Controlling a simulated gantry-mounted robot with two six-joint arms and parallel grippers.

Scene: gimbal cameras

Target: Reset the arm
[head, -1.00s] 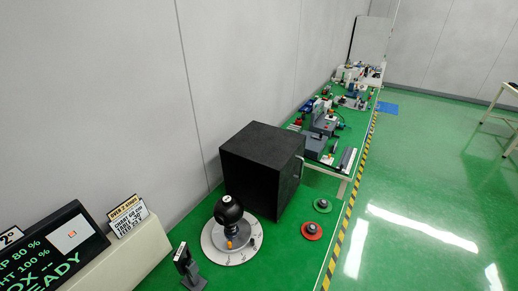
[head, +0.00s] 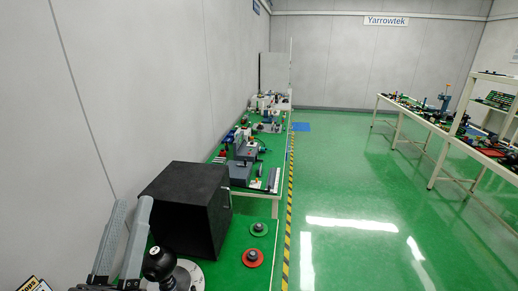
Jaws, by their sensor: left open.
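My left gripper (head: 131,206) shows at the bottom left of the head view, its two grey fingers pointing up and apart with nothing between them. It is open. Just right of the fingers is a black ball (head: 160,262) over a white round dial (head: 194,277), partly cut off by the lower edge. I cannot tell whether the gripper touches the ball. My right gripper is not in view.
A black box (head: 212,220) stands behind the ball. A bench with several devices (head: 243,150) runs on behind. The green floor (head: 350,190) is open right of the striped line (head: 288,215).

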